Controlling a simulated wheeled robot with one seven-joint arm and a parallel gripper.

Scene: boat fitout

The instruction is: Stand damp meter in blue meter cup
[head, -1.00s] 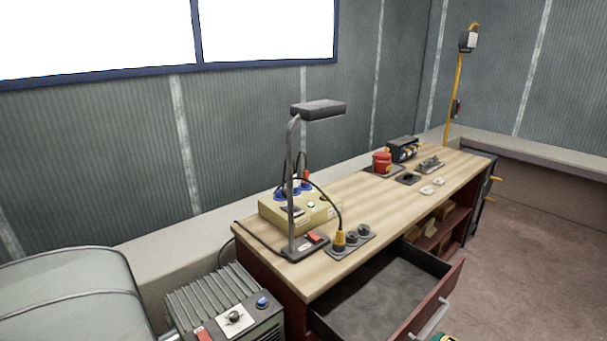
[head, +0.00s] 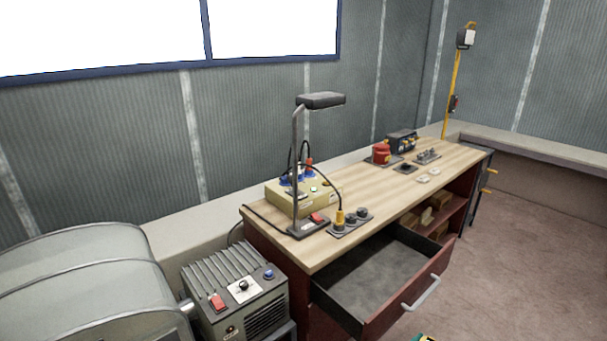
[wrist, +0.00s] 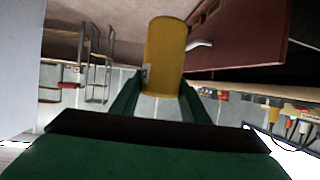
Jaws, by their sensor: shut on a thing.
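My gripper (wrist: 160,95) has dark green fingers and is shut on a yellow cylinder, which I take to be the damp meter (wrist: 165,55). It sticks out beyond the fingertips in the wrist view, with a small grey part on its left side. In the head view only a sliver of green and yellow shows at the bottom edge, right of centre and in front of the open drawer. I cannot make out the blue meter cup for certain. Blue parts (head: 289,181) show on the beige box behind the lamp, partly hidden by its post.
The workbench (head: 345,215) has an open, apparently empty drawer (head: 375,275) jutting out. A lamp (head: 321,100), a beige box (head: 285,199) and a yellow plug (head: 340,219) stand at its near end. A grey ribbed heater (head: 240,292) is left of it. Floor (head: 520,240) is clear at right.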

